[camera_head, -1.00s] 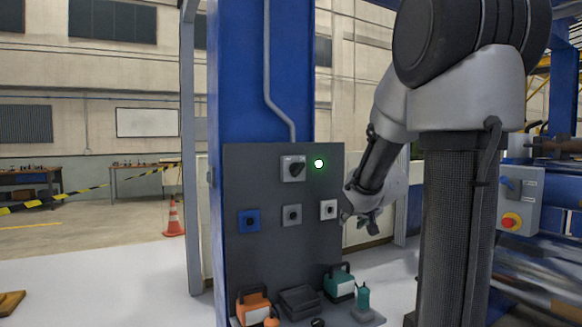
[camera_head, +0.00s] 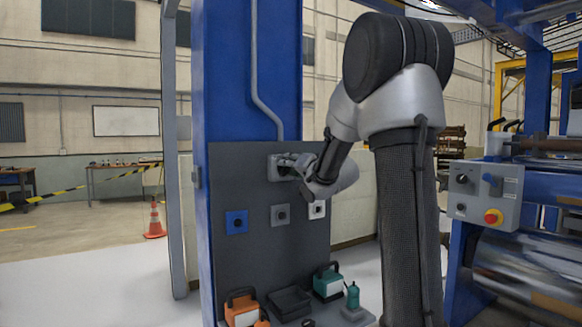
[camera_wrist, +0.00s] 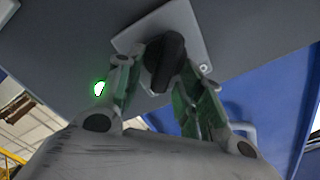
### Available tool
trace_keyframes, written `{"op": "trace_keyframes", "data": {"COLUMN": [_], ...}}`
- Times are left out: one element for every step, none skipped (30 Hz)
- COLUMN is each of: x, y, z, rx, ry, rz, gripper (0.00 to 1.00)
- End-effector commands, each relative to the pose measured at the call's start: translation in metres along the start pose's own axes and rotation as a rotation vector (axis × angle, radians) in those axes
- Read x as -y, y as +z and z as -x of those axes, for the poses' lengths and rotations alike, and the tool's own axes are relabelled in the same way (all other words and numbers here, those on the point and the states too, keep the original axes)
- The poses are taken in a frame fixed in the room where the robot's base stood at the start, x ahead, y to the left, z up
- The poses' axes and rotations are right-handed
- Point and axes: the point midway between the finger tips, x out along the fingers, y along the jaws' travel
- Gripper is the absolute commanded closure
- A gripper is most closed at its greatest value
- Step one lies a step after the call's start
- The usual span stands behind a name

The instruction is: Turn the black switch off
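The black switch (camera_wrist: 165,60) is a black knob on a light grey square plate (camera_wrist: 190,28), fixed high on the dark panel. In the wrist view the knob stands roughly upright in the picture. My gripper (camera_wrist: 163,78) is open, with one finger on each side of the knob; a gap shows on the left, and contact on the right cannot be told. In the head view my gripper (camera_head: 288,165) is at the switch plate (camera_head: 273,168) and covers the knob. A green lamp (camera_wrist: 99,88) glows beside the left finger; my arm hides it in the head view.
Below on the panel (camera_head: 240,265) are a blue socket (camera_head: 237,222), a grey socket (camera_head: 280,215) and a white socket (camera_head: 317,209). An orange case (camera_head: 242,310) and a teal case (camera_head: 328,283) sit at its foot. A control box (camera_head: 485,195) stands right.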

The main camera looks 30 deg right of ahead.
Motion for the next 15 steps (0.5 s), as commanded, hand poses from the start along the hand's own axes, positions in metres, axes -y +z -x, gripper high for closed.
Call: {"op": "trace_keyframes", "data": {"x": [-0.0001, -0.0001, -0.0001, -0.0001, -0.0001, -0.0001, -0.0001, -0.0001, -0.0001, -0.0001, -0.0001, -0.0001, -0.0001, -0.0001, -0.0001], "y": [0.0004, 0.0005, 0.0005, 0.0005, 0.0004, 0.0004, 0.0004, 0.0004, 0.0004, 0.0004, 0.0004, 0.0004, 0.0004, 0.0004, 0.0004], "z": [-0.0019, -0.0025, -0.0028, -0.0029, -0.0028, -0.0027, -0.0027, -0.0026, -0.0026, -0.0026, -0.0025, -0.0025, -0.0025, -0.0025, -0.0025], "rx": [0.001, 0.001, 0.001, 0.001, 0.001, 0.001, 0.001, 0.001, 0.001, 0.001, 0.001, 0.001, 0.001, 0.001, 0.001], "ry": [0.000, 0.000, 0.000, 0.000, 0.000, 0.000, 0.000, 0.000, 0.000, 0.000, 0.000, 0.000, 0.000, 0.000, 0.000], "rz": [0.000, 0.000, 0.000, 0.000, 0.000, 0.000, 0.000, 0.001, 0.001, 0.001, 0.001, 0.001, 0.001, 0.001, 0.001], "gripper": [0.62, 0.62, 0.62, 0.62, 0.62, 0.62, 0.62, 0.62, 0.68, 0.73, 0.79, 0.86, 0.92, 0.97, 1.00]}}
